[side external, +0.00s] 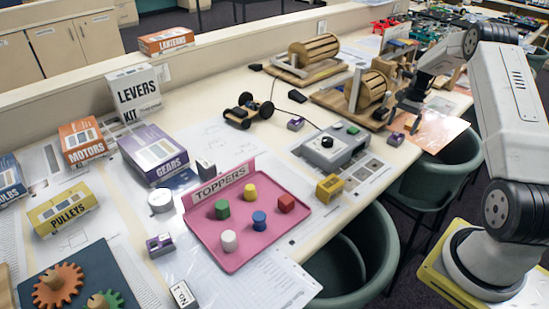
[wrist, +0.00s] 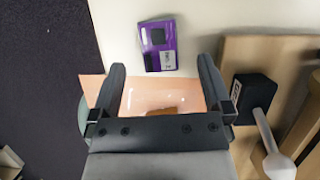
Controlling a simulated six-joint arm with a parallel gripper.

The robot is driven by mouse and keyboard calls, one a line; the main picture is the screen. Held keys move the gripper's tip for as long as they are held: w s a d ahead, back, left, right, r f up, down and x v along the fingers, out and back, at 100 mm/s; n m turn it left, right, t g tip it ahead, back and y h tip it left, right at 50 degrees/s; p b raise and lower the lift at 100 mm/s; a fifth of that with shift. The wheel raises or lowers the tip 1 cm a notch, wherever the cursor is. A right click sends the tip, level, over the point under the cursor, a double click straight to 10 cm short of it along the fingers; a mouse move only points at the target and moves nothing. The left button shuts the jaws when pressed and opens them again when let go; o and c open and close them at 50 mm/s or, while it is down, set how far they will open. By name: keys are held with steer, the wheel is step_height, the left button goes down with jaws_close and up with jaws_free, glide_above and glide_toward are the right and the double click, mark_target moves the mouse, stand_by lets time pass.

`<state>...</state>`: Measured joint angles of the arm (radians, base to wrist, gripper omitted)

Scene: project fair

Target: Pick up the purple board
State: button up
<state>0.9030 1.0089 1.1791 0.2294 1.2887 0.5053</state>
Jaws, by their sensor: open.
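A small purple board (side external: 396,138) with a dark block and a white label lies flat near the table's front edge. In the wrist view the purple board (wrist: 157,45) is just beyond my fingertips, roughly centred between them. My gripper (side external: 404,118) is open and empty, above and close beside that board; its two dark fingers also show in the wrist view (wrist: 162,68). Two similar purple boards lie elsewhere: one (side external: 296,123) near the grey control box, one (side external: 160,244) left of the pink tray.
A wooden drum device (side external: 368,92) stands close beside my gripper; its wooden base (wrist: 237,52) is right in the wrist view. An orange sheet (side external: 441,130) lies by the table edge. The pink tray (side external: 240,255) holds several coloured pegs. Green chairs (side external: 435,168) stand in front.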

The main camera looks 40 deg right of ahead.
mark_target(397, 136)
steer(key=shift+x, duration=1.85)
steer(key=c, duration=1.3)
steer(key=shift+c, duration=0.2)
steer(key=shift+r, duration=0.1)
steer(key=shift+r, duration=0.75)
steer(key=s+a+r, duration=0.8)
steer(key=s+r, duration=0.3)
steer(key=shift+a+r, duration=0.15)
steer(key=shift+a, duration=0.25)
